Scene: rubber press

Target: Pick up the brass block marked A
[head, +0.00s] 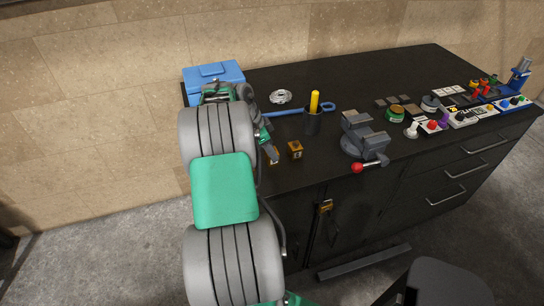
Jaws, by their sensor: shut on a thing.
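Two small brass-coloured blocks are at the front left of the dark workbench (340,85). One brass block (274,158) is at the tip of my gripper (270,150), which is shut on it. My arm comes in from below and hides part of the gripper and this block. The other brass block (295,149) stands on the bench just to the right, apart from the gripper, with a dark mark on it. The letters are too small to read, so I cannot tell which block is A. I cannot tell whether the held block touches the bench.
A blue toolbox (213,78) is at the back left. A dark cup (312,122) with a yellow tool stands behind the blocks, near a blue wrench (285,112) and a wire coil (281,97). A grey vise (362,137) is to the right. Small parts and switches fill the right end.

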